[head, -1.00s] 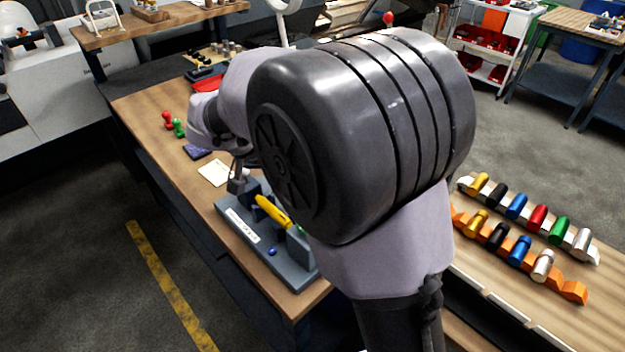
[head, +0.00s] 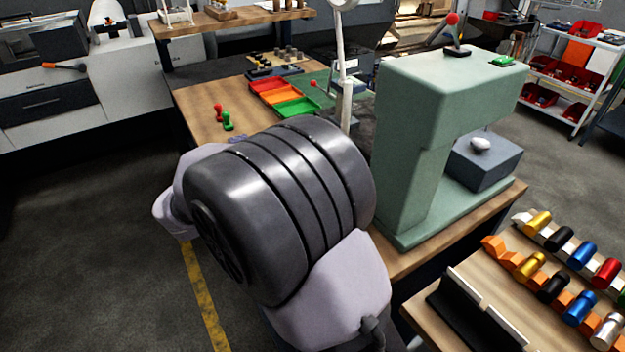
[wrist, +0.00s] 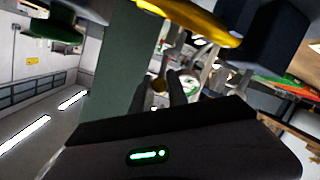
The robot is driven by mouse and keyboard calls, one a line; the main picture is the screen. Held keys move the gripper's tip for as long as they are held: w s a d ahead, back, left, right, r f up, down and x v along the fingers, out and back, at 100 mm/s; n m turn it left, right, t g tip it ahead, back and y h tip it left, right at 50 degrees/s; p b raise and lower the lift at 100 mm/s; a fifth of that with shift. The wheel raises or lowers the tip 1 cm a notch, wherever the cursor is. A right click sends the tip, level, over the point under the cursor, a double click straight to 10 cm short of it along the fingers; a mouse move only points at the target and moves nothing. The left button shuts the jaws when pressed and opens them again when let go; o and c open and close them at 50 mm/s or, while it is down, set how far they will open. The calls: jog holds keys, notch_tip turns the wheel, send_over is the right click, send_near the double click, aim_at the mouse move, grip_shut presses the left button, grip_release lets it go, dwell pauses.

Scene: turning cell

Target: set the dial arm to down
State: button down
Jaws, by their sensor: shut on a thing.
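In the wrist view, my gripper (wrist: 167,92) has its dark fingers close together on a small brass-coloured knob (wrist: 159,85). I cannot tell whether this knob belongs to the dial arm. A long yellow piece (wrist: 205,20) crosses the top of the wrist view, beside a dark blue-grey block (wrist: 272,35). The view is steeply tilted, so up and down are hard to read. In the head view my own arm hides the gripper and what it holds. No dial face can be made out.
A green press-like machine (head: 405,165) stands right of my arm, with a red-knobbed lever (head: 454,20) on top. Red and green pegs (head: 222,117) and coloured trays (head: 284,98) sit on the bench behind. A rack of coloured cylinders (head: 560,265) is at right. Floor at left is clear.

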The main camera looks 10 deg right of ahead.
jog(key=shift+s+f+h, duration=0.15)
jog(key=shift+f+h, duration=0.1)
jog(key=shift+h, duration=0.05)
jog(key=c, duration=1.3)
grip_release()
jog(key=shift+r, duration=0.1)
jog(key=shift+a+r, duration=0.15)
jog(key=p+v, duration=0.6)
jog(key=v, duration=1.1)
